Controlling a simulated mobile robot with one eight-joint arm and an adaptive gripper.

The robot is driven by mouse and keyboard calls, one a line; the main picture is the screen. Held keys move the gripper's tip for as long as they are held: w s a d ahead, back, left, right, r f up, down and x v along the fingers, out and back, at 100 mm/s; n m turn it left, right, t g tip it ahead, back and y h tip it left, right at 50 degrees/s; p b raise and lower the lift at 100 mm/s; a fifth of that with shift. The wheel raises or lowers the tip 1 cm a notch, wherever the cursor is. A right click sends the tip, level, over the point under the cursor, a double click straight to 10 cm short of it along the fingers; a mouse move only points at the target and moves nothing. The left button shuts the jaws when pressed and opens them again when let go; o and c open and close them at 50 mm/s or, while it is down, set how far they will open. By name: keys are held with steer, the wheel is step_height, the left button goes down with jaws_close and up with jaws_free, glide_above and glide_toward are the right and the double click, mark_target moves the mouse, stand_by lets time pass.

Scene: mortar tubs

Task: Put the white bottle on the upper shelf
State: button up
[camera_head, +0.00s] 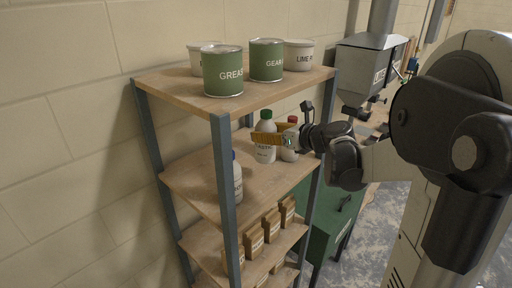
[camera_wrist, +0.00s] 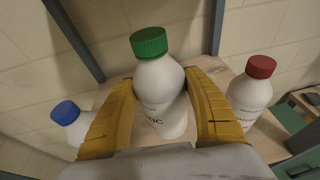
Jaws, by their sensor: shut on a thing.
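A white bottle with a green cap (camera_head: 265,150) is upright at the middle shelf (camera_head: 195,185) of the rack. My gripper (camera_head: 267,139) reaches in from the right, and its yellow fingers are shut on this bottle. In the wrist view the fingers (camera_wrist: 165,105) press on both sides of the bottle (camera_wrist: 158,80), below its cap. I cannot tell whether its base touches the shelf. The upper shelf (camera_head: 165,80) is the rack's top board and holds several tins and tubs.
A red-capped white bottle (camera_head: 290,150) stands close right of the held one, a blue-capped bottle (camera_head: 237,180) to the left behind a post (camera_head: 226,190). Green tins (camera_head: 222,72) and pale tubs (camera_head: 298,55) occupy the upper shelf; its front right is bare. Brown boxes stand below.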

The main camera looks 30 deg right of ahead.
mark_target(264, 151)
steer(key=f, duration=0.3)
steer(key=shift+w+f, duration=0.15)
steer(key=shift+w, duration=0.05)
step_height(264, 151, down, 3)
steer(key=shift+w+a+f, duration=0.1)
steer(key=shift+w+f, duration=0.15)
steer(key=shift+f, duration=0.1)
steer(key=shift+f, duration=0.15)
steer(key=o, duration=1.4)
